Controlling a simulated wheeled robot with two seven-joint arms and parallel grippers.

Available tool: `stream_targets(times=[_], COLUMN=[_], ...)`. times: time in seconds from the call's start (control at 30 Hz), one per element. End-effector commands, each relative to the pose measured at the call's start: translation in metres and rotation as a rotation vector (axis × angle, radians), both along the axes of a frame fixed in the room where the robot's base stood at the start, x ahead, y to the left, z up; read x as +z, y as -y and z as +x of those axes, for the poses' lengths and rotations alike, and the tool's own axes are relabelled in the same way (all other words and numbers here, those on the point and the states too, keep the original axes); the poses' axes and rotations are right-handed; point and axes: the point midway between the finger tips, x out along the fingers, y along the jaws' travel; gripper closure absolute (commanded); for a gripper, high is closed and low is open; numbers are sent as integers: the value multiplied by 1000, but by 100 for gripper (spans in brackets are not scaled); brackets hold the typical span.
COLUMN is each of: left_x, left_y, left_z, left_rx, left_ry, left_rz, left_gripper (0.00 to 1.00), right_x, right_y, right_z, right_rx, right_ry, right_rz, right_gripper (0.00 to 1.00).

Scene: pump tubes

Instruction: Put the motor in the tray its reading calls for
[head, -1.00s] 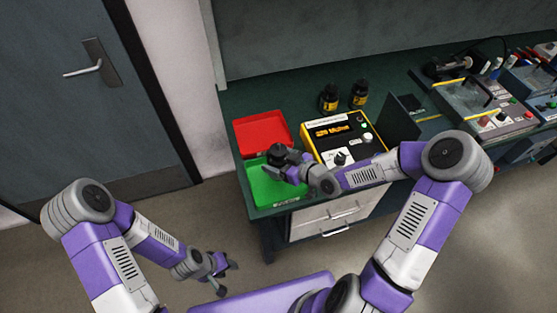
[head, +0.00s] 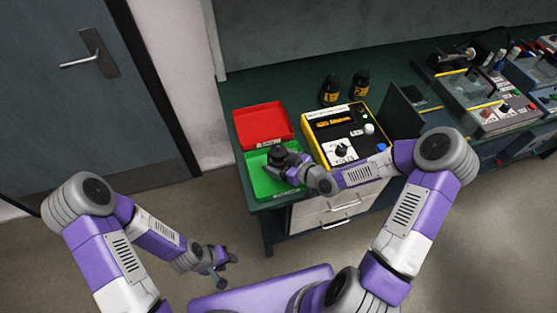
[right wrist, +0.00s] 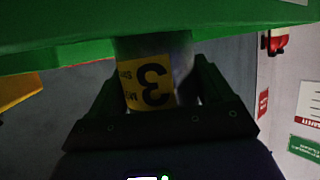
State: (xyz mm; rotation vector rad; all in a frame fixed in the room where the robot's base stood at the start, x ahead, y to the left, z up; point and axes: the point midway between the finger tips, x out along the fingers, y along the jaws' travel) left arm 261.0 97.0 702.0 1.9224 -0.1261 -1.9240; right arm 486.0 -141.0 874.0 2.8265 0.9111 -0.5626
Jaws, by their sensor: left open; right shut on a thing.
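The motor (head: 277,152), a dark cylinder, is in my right gripper (head: 283,162) at the green tray (head: 264,186). In the right wrist view the motor (right wrist: 150,82) is silvery with a yellow label marked 3, between the two fingers, and the green tray's wall (right wrist: 60,45) hides its far end. I cannot tell whether it touches the tray floor. The red tray (head: 262,120) behind is empty. The yellow-and-black tester (head: 325,124) has an orange display too blurred to read. My left gripper (head: 223,268) is open and empty, low in front of the bench.
Two dark bottles with yellow labels (head: 330,92) stand behind the tester. An upright dark panel (head: 403,112) and other bench equipment (head: 485,105) are to the right. Drawers (head: 335,205) are under the bench top. A grey door (head: 75,90) is at left.

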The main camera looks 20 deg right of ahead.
Motion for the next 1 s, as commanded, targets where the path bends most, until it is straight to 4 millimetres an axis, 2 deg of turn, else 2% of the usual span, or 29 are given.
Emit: stream_targets(times=[0.03, 0.13, 0.47, 0.57, 1.0], left_x=[-1, 0, 4, 6, 29], left_y=[0, 0, 0, 0, 0], left_z=[0, 0, 0, 0, 0], left_rx=[0, 0, 0, 0, 0], left_ry=[0, 0, 0, 0, 0], left_rz=[0, 0, 0, 0, 0], left_gripper=[57, 57, 57, 57, 57], right_x=[-1, 0, 4, 9, 44], right_y=[0, 0, 0, 9, 56], right_z=[0, 0, 0, -10, -77], right_rx=[0, 0, 0, -4, -3], right_ry=[0, 0, 0, 0, -2], right_rz=[0, 0, 0, -3, -3], right_gripper=[16, 0, 0, 0, 0])
